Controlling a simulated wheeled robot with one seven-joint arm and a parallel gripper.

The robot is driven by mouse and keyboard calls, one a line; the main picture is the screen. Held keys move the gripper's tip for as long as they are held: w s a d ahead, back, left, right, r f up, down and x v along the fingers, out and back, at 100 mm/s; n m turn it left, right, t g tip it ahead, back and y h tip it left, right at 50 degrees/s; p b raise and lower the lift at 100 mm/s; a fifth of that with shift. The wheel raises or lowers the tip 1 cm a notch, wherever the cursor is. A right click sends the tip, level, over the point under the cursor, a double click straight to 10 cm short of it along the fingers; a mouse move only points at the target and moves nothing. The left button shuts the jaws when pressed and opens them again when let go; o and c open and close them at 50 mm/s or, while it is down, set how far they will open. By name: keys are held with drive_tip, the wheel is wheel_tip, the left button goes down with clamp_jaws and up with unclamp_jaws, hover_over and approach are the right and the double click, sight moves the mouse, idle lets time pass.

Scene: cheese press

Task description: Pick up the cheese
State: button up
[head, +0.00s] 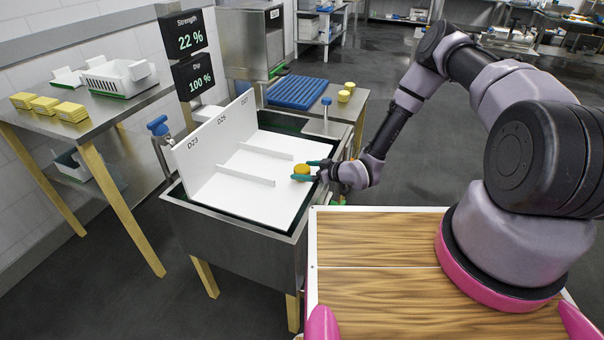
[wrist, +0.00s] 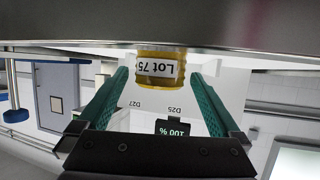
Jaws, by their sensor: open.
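A yellow round cheese (head: 301,170) sits on the white board (head: 262,205) in the steel basin, near its right edge. My gripper (head: 303,171) reaches in from the right with its green fingers open around the cheese. In the wrist view the cheese (wrist: 161,68) reads "Lot 75" upside down and lies between the two open fingers. A gap shows on each side of it, so neither finger appears to touch it.
White dividers stand on the board beside panels marked D23, D25 and D27. A blue rack (head: 297,92) and two more yellow cheeses (head: 346,93) are behind the basin. A steel table (head: 85,135) with yellow blocks and a white crate (head: 118,78) is at left.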

drive_tip(key=shift+x, duration=1.1)
clamp_jaws()
drive_tip(key=c, duration=1.6)
unclamp_jaws()
drive_tip(key=shift+r, duration=0.1)
